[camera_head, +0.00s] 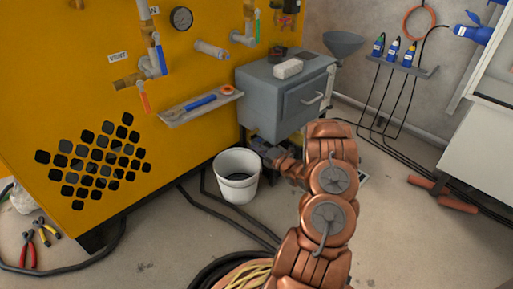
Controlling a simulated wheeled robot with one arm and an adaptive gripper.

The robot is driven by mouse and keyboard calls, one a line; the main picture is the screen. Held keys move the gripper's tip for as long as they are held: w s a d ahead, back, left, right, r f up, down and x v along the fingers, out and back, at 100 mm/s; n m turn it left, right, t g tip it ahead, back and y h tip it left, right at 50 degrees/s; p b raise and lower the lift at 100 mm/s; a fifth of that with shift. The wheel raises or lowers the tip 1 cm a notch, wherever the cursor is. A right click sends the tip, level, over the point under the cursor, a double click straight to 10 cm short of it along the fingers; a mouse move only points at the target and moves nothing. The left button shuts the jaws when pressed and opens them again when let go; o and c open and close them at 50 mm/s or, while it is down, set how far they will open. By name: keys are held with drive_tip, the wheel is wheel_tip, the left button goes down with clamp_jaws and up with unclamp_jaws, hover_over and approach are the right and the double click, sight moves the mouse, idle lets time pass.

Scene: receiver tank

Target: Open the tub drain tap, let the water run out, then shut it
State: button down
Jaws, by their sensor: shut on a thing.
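The grey tub (266,97) stands against the yellow tank, with a handle on its front. My gripper (263,147) is low under the tub's left front, just right of and above the bucket's rim. It is shut on what appears to be the drain tap, which the fingers and wrist hide. I cannot tell how far the tap is turned. The white bucket (237,188) stands upright on the floor below, left of my gripper. Its inside looks dark, and no stream of water is visible.
A shelf (190,113) with a blue wrench is on the yellow tank (70,80), left of the tub. Black hoses (232,220) cross the floor around the bucket. Pliers (28,243) lie at far left. A white cabinet (475,150) stands at right. Floor right of my arm is mostly clear.

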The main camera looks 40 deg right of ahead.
drive_tip(key=c, duration=1.2)
unclamp_jaws()
drive_tip(key=shift+c, duration=0.2)
drive_tip(key=s, duration=1.2)
drive_tip(key=shift+a, duration=0.2)
